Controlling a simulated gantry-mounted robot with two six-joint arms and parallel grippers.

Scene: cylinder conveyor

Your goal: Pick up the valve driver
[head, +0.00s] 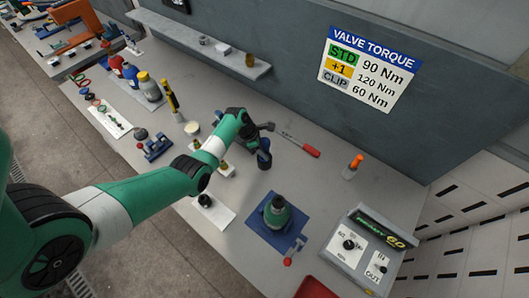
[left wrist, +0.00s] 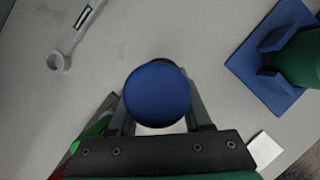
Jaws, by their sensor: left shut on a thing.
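The valve driver is a dark tool with a round blue end (left wrist: 157,97) in the left wrist view. It also shows as a blue and black piece (head: 264,160) in the head view, near the middle of the bench. My left gripper (head: 256,145) is shut on it from above, with one finger on each side in the left wrist view (left wrist: 157,118). The lower part of the driver is hidden beneath its blue end and my gripper. I cannot tell whether it touches the bench. My right gripper is not in view.
A red-handled wrench (head: 302,145) lies just right of my left gripper. A green, dark-topped body stands in a blue fixture (head: 262,234) nearer the front. A control box (head: 349,258) stands at the right. A wall shelf (head: 210,44) runs behind. Bottles and small parts crowd the left.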

